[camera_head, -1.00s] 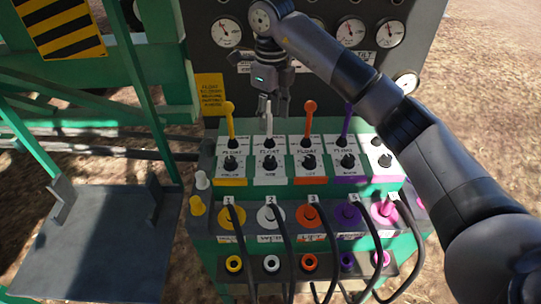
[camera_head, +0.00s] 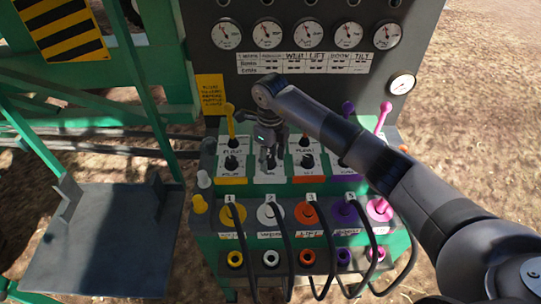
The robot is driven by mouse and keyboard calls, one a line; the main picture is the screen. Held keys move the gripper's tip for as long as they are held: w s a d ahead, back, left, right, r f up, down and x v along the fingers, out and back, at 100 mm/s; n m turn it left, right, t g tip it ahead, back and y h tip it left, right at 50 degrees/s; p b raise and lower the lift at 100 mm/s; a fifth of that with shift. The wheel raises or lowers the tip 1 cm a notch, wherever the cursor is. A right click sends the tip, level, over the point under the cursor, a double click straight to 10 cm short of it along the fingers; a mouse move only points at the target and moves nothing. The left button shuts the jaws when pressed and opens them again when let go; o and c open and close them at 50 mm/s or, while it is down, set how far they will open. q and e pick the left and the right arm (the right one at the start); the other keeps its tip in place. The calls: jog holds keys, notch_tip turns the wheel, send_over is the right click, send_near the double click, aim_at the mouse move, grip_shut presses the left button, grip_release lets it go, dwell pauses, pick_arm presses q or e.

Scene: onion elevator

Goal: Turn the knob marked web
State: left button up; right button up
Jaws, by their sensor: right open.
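The control box has a row of small black knobs, with a white-labelled column second from the left. My right gripper (camera_head: 269,163) is open and points down over that column. Its fingers are at the column's black knob, which they mostly hide; I cannot tell whether they touch it. The white label plate (camera_head: 270,177) shows just below the fingers. Neighbouring black knobs show on the yellow column (camera_head: 232,163) and the orange column (camera_head: 307,161). My left gripper is not in view.
A yellow lever (camera_head: 230,122) stands close left of my gripper. Purple and pink levers (camera_head: 385,112) stand at the right, near my forearm. Black hoses (camera_head: 284,235) loop in front of the box. Gauges (camera_head: 267,34) line the panel behind.

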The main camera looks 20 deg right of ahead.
jog(key=shift+c, duration=0.2)
grip_shut()
dwell(0.3)
